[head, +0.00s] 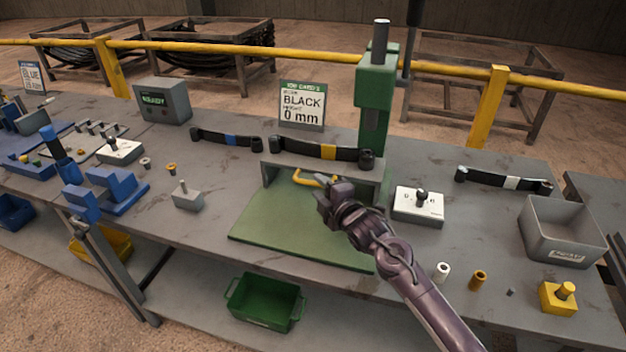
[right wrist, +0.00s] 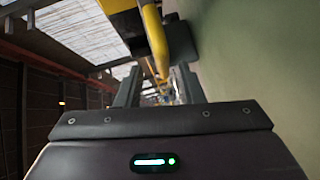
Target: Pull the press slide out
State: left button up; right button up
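The green press (head: 375,95) stands at the back of the bench. A grey slide (head: 370,177) sits at its foot, above a flat green plate (head: 280,238). A yellow bar handle (head: 308,180) is at the slide's front. My left gripper is not in view.
A sign reading BLACK 0 mm (head: 301,103) stands behind the slide. A white switch box (head: 418,206) is close to my right arm. A grey bin (head: 562,232) stands at right. A green crate (head: 265,300) is below the bench. The green plate's front left is clear.

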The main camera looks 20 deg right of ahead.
aim_at(315, 185)
jog(key=x, duration=0.3)
jog(key=shift+w+a+f, duration=0.1)
jog(key=shift+f, duration=0.1)
jog(key=shift+w, duration=0.35)
jog(key=shift+w+a+f, duration=0.1)
jog(key=shift+c, duration=0.7)
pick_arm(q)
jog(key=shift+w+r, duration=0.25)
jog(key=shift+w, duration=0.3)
pick_arm(e)
grip_shut()
